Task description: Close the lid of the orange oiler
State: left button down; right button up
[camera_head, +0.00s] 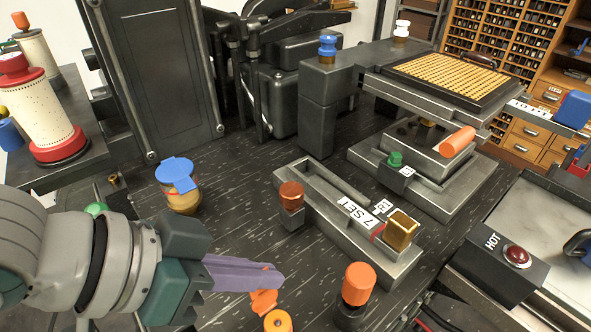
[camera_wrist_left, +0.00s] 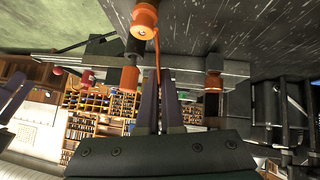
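The orange oiler (camera_head: 278,321) stands at the bottom edge of the head view, mostly cut off. Its orange lid (camera_head: 263,301) stands raised from the top, at the fingers of my left gripper (camera_head: 270,278). In the left wrist view the oiler (camera_wrist_left: 145,20) is at the top, and the thin lid (camera_wrist_left: 157,60) runs toward the space between the two fingers (camera_wrist_left: 161,85). The fingers are close together; whether they press on the lid is unclear. My right gripper is not in view.
An orange-topped knob (camera_head: 358,283) stands right of the oiler. A blue-lidded oiler (camera_head: 178,175) is behind my left gripper. Dark floor between them is clear.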

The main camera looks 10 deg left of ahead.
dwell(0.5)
